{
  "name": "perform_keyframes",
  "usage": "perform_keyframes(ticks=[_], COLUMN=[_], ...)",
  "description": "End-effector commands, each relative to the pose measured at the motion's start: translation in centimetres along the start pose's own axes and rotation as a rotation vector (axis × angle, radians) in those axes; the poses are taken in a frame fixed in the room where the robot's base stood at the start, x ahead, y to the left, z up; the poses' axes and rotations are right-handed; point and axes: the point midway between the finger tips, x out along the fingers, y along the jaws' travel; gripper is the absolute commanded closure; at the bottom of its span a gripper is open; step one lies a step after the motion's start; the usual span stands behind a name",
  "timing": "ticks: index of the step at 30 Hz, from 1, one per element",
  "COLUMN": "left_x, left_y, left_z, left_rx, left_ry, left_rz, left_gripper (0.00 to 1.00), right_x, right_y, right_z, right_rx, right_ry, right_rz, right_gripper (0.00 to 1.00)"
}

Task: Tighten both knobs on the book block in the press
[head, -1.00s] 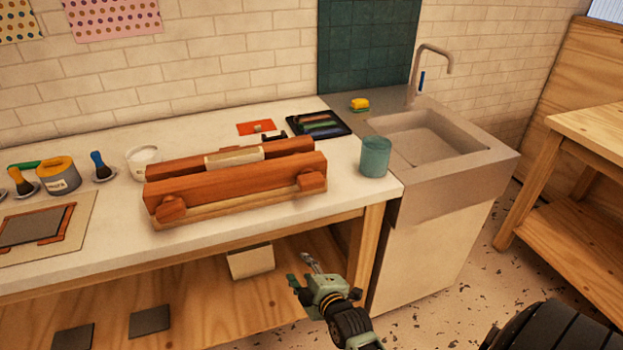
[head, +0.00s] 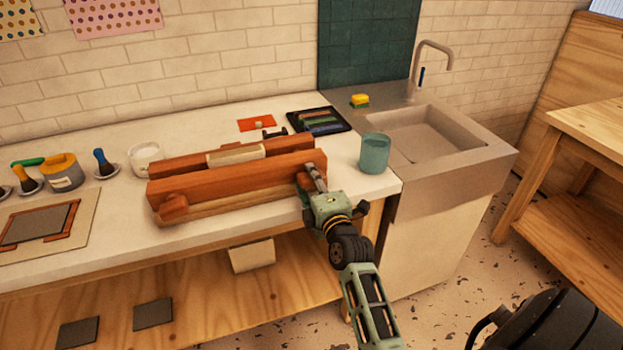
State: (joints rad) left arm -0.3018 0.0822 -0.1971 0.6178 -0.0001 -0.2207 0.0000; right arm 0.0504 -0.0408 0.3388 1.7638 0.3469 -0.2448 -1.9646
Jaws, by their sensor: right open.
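The wooden press (head: 235,186) stands on the white worktop, with the pale book block (head: 235,155) held between its two reddish beams. Its left knob (head: 174,207) is in plain view on the front beam. The right knob (head: 305,180) is partly hidden by my right gripper (head: 310,180). That gripper is open, with its fingers at the right knob, one on each side as far as I can see. Whether they touch it I cannot tell. My left gripper is not in view.
A teal cup (head: 374,153) stands close to the right of the press. A white pot (head: 146,158) is behind its left end. A black tray (head: 319,121) and an orange card (head: 257,124) lie behind. The sink (head: 425,132) is at the right.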

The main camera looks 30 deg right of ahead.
Motion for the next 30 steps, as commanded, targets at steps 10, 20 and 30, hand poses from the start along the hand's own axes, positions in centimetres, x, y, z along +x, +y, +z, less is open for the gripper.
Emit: perform_keyframes(ticks=[10, 20, 30], left_x=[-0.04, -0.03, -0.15], left_y=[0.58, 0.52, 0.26], left_z=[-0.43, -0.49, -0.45], left_rx=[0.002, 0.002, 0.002], left_ry=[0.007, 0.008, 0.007], left_rz=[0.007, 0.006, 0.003], left_gripper=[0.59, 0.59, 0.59], right_x=[0.36, 0.33, 0.29], right_y=[-0.03, -0.12, -0.28], right_z=[0.0, -0.02, -0.05], right_rx=[0.001, 0.001, 0.014], right_ry=[0.0, 0.001, 0.002], right_rz=[0.0, -0.003, -0.007], right_gripper=[0.61, 0.9, 1.0])
